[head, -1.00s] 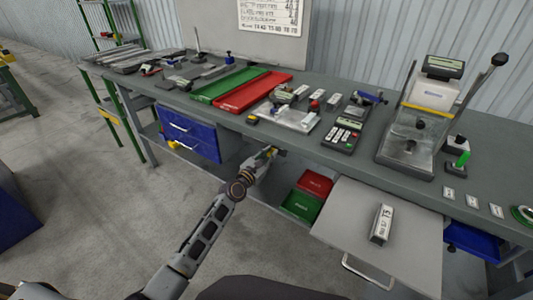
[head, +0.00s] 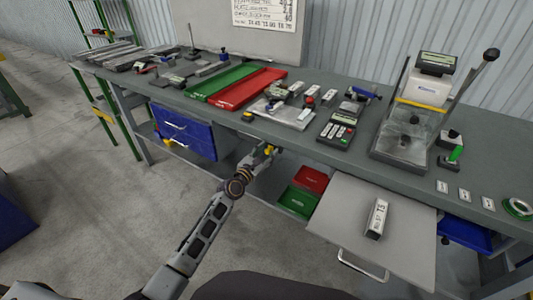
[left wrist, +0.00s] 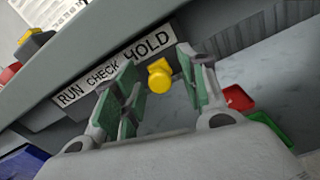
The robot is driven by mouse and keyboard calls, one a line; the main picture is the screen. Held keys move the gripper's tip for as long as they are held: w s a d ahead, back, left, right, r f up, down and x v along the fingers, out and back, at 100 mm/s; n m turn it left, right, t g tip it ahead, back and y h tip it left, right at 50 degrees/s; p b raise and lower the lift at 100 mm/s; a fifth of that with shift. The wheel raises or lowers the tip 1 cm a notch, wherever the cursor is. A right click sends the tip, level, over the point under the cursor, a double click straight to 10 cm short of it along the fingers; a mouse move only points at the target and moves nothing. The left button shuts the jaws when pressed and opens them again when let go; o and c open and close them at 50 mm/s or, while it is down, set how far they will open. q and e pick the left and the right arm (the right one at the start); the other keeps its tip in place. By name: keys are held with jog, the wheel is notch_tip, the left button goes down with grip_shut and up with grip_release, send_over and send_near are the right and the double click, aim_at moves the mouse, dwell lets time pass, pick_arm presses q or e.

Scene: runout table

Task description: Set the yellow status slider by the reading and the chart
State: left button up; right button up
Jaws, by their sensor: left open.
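The yellow status slider knob (left wrist: 159,76) sits on the bench's front edge, below the word HOLD on the white RUN CHECK HOLD label (left wrist: 115,67). My left gripper (left wrist: 163,88) is open, its green-padded fingers on either side of the knob; contact cannot be told. In the head view my left gripper (head: 264,153) is at the table's front edge, with a small patch of yellow by its tips. The chart (head: 265,13) hangs on the back panel, cut off at the top. A device display (head: 436,58) at the right is too small to read. My right gripper is not in view.
An open drawer (head: 345,232) with a labelled bar (head: 376,218) juts out to the right. Red (head: 312,180) and green (head: 298,202) bins are below the table (head: 290,130). A blue drawer unit (head: 185,132) hangs to the left. Trays and instruments crowd the tabletop.

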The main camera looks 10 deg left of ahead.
pick_arm(q)
jog(key=shift+s, duration=0.15)
jog(key=v, duration=1.1)
jog(key=shift+s+a, duration=0.15)
jog(key=shift+s, duration=0.2)
dwell(0.3)
dwell(0.6)
